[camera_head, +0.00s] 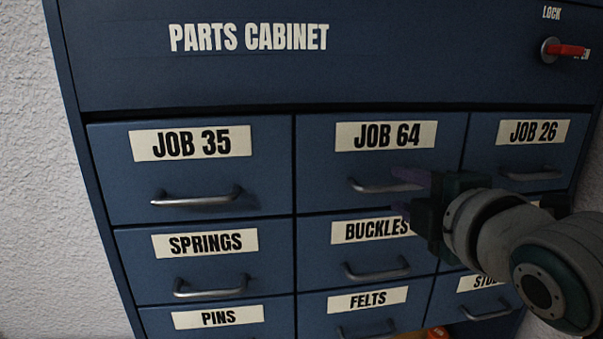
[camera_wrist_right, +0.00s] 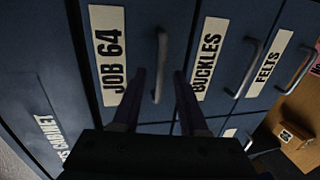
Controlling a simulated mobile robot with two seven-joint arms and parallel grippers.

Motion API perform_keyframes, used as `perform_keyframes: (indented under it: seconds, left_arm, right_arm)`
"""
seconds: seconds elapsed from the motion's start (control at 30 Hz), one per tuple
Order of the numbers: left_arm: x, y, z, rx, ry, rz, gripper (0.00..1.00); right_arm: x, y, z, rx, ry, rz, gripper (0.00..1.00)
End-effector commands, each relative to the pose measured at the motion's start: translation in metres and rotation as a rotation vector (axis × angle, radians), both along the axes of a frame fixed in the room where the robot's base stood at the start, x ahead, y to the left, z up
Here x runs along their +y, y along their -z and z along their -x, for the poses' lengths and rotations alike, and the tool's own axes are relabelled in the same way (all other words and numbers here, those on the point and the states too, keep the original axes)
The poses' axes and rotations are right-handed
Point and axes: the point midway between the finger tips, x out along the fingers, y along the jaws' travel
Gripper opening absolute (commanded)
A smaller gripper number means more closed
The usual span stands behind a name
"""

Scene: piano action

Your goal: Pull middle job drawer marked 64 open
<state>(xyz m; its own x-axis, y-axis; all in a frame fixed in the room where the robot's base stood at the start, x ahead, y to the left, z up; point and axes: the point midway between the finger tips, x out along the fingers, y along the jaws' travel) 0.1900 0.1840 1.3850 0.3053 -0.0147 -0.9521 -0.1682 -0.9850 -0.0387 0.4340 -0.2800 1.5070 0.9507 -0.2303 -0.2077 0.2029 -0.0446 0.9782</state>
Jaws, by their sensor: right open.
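The blue drawer marked JOB 64 (camera_head: 320,160) is in the top row of the cabinet, middle column, and its front looks flush with its neighbours. Its label (camera_head: 386,135) is cream with black letters. Its grey bar handle (camera_head: 370,187) is partly covered by my right gripper (camera_head: 402,191). The gripper is open, with one purple finger above the handle's level and one below. In the right wrist view the handle (camera_wrist_right: 161,68) shows between the tips of the open right gripper (camera_wrist_right: 160,76). I cannot tell whether the tips reach past the bar. My left gripper is out of view.
Drawers JOB 35 (camera_head: 190,192) and JOB 26 (camera_head: 508,156) flank it, with BUCKLES (camera_head: 318,258) below; all look shut. A red lock handle (camera_head: 570,50) points right at the cabinet's upper right. A wooden box (camera_wrist_right: 295,145) shows in the wrist view's lower right corner.

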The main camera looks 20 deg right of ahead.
Motion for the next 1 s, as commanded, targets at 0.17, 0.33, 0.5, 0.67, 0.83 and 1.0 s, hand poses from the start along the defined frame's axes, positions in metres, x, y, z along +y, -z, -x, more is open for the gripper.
perform_keyframes:
  seconds: [0.17, 0.33, 0.5, 0.67, 0.83, 1.0]
  left_arm:
    - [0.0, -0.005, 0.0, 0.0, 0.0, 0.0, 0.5]
    - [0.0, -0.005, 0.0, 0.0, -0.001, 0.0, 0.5]
    - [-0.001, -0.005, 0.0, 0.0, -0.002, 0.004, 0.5]
    - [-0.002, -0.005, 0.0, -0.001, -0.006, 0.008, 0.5]
    - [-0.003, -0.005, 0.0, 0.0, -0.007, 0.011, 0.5]
    - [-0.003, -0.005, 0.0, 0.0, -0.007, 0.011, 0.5]
  right_arm:
    - [-0.003, 0.002, -0.012, 0.0, -0.001, -0.002, 0.43]
    - [-0.003, 0.003, -0.015, -0.001, -0.001, -0.002, 0.43]
    - [-0.003, 0.004, -0.015, -0.001, -0.001, -0.002, 0.43]
    - [-0.003, 0.004, -0.015, -0.001, -0.001, -0.002, 0.26]
    - [-0.003, 0.004, -0.015, 0.0, -0.001, -0.002, 0.07]
    - [-0.003, 0.004, -0.015, 0.001, -0.001, -0.001, 0.0]
